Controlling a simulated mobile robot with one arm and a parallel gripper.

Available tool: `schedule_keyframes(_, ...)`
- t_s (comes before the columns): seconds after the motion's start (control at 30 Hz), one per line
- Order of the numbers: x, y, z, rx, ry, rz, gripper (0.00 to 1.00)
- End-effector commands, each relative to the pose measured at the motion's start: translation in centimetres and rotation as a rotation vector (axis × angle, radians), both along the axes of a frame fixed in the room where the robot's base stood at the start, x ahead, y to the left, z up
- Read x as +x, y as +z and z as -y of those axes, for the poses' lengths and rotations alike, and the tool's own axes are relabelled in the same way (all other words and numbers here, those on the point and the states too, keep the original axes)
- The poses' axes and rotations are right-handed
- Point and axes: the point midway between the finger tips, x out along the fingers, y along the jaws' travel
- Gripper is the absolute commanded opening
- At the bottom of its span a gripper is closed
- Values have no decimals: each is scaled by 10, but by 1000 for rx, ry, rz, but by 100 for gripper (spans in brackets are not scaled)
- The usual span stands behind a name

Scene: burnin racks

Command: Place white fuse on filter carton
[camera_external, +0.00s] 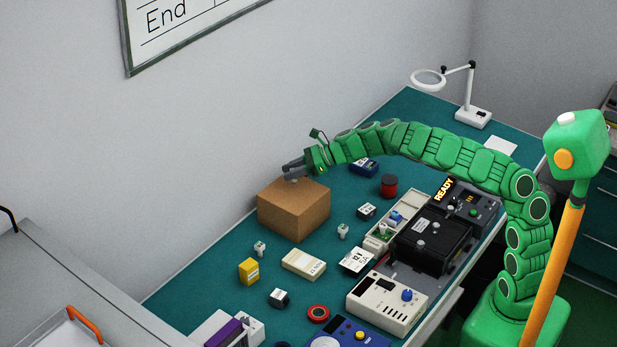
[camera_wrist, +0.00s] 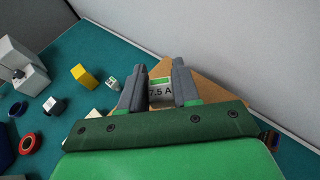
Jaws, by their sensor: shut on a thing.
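The brown filter carton (camera_external: 292,213) stands on the green bench near the wall. Its top also shows behind the fingers in the wrist view (camera_wrist: 208,93). My gripper (camera_external: 291,168) is over the carton's top, its grey fingers shut on the white fuse (camera_wrist: 160,92). The fuse has a green band and a "7.5 A" label facing the wrist camera. In the external view only a small pale part of it shows under the fingers. It is at or just above the carton's top; I cannot tell whether it touches.
In front of the carton lie a yellow box (camera_external: 249,271), a cream box (camera_external: 304,264) and several small fuses and parts. A black device with a "READY" display (camera_external: 444,190) stands to the right. A red-black spool (camera_external: 389,186) stands behind the carton's right side.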

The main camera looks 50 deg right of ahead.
Motion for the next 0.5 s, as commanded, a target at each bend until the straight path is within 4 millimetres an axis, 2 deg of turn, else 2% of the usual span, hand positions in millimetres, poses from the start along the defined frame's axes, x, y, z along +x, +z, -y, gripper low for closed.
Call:
schedule_keyframes(0.23, 5, -8, -1, 3, 1, 0, 2)
schedule_keyframes(0.4, 5, -29, -1, 3, 0, -2, 2)
schedule_keyframes(0.5, 5, -35, -1, 2, 1, 1, 2)
